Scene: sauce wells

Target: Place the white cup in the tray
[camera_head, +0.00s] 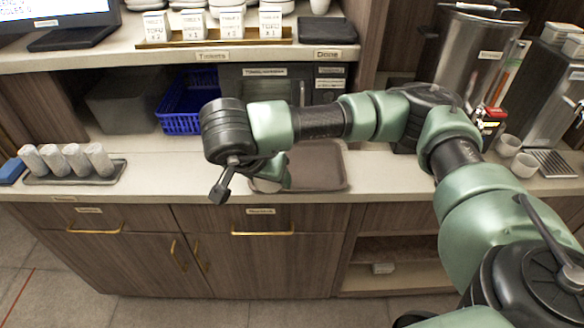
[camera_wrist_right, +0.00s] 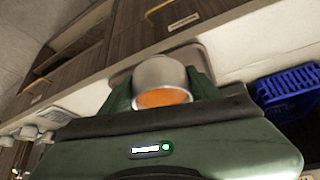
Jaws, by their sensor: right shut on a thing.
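The white cup (camera_wrist_right: 160,75) is between the green fingers of my right gripper (camera_wrist_right: 160,92) in the wrist view, with orange contents showing at its mouth. My right gripper (camera_head: 270,178) is shut on it. In the head view the arm reaches across from the right and the gripper is over the left part of the tray; the cup is mostly hidden there. The brown-grey tray (camera_head: 322,172) lies on the counter, partly covered by my arm, and its edge shows behind the cup in the wrist view (camera_wrist_right: 121,78). I cannot tell whether the cup touches the tray. My left gripper is not in view.
A blue basket (camera_head: 180,115) stands behind and left of the tray. Rolled towels (camera_head: 65,160) lie on a small tray at left. Two white cups (camera_head: 508,145) stand at right near a metal urn (camera_head: 477,55). The counter between towels and tray is clear.

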